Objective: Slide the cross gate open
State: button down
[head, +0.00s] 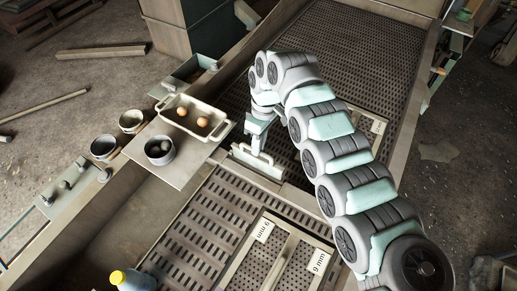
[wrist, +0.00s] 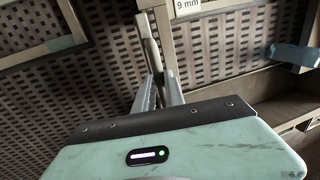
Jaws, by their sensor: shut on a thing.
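The cross gate shows a pale bar-like handle (head: 262,166) in the head view, near the middle of the perforated deck, just right of the side shelf. My gripper (head: 262,145) reaches down to it from above, and its fingertips are partly hidden. In the wrist view my gripper (wrist: 160,92) has both fingers closed around a narrow grey bar (wrist: 151,45), which looks like the gate's handle. How far the gate is open cannot be told.
A shelf (head: 160,176) left of the gripper carries a tray (head: 188,131) with two round items and a cup (head: 160,151). More cups stand further left. Framed panels with "9 mm" labels (head: 317,263) lie on the deck. A yellow-capped bottle (head: 125,280) stands at the front.

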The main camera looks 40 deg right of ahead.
jog(key=c, duration=1.4)
grip_release()
notch_tip(320, 180, up, 11)
jog(key=d+b, duration=0.2)
jog(key=shift+w+f+b, duration=0.2)
jog(key=shift+w+b, duration=0.05)
jog(key=shift+b, duration=0.05)
